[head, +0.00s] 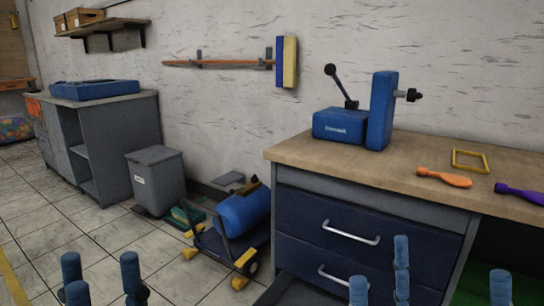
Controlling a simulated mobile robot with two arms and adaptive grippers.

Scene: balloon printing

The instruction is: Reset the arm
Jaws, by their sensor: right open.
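My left gripper (102,277) is at the bottom left edge of the head view. Its blue fingertips point up and stand apart, with nothing visible between them and the tiled floor behind. My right gripper (440,283) is at the bottom right edge, in front of the workbench's drawers. Its blue fingertips are spread wide and it is open and empty. The lower parts of both grippers and both arms are cut off by the frame.
A wooden-topped workbench (300,153) holds a blue press (381,110), a yellow frame (470,152), an orange balloon-shaped piece (444,177) and a purple one (520,193). Below it, a lower drawer stands out. A blue-tank compressor (242,213) and grey bin (156,180) stand on the floor.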

